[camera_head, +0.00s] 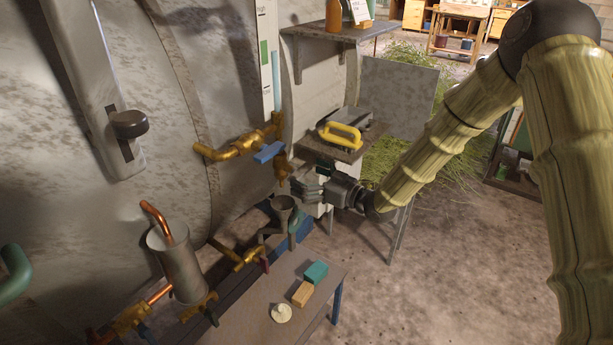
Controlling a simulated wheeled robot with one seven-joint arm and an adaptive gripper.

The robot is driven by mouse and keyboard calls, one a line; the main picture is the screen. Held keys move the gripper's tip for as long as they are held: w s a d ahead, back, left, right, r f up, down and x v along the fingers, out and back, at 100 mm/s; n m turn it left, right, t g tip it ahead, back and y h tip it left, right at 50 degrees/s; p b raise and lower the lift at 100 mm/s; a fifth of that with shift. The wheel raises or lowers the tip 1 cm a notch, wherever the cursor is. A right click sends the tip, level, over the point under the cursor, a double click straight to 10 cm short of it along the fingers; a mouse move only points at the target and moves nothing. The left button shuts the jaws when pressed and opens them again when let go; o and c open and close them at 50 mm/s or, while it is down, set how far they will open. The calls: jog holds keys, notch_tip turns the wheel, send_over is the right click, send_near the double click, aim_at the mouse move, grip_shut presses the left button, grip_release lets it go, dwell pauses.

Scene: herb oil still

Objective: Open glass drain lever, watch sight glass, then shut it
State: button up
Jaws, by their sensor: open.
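The sight glass (275,78) is a thin pale-blue upright tube beside a white scale plate (264,60) with a green band, on the side of the big grey vessel. Below it is a brass valve (250,146) with a blue lever (268,153), which seems to be the glass drain lever; it sticks out sideways. A brass outlet (282,174) points down under it, above a grey funnel (285,205). My gripper (300,190) is open, just right of the outlet and below the blue lever. It looks apart from the lever; whether it touches the outlet I cannot tell. The liquid level is unclear.
A small stand with a yellow-handled tool (340,136) is close behind my gripper. A low table (250,318) in front holds a teal block (316,272), an orange block (302,293) and a cream round item (281,313). A copper-piped canister (178,262) stands left. Floor at right is clear.

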jog(key=c, duration=1)
jog(key=shift+c, duration=0.2)
jog(key=shift+m, duration=0.6)
jog(key=o, duration=1)
jog(key=shift+r, duration=0.1)
jog(key=shift+o, duration=0.2)
jog(key=shift+d, duration=0.1)
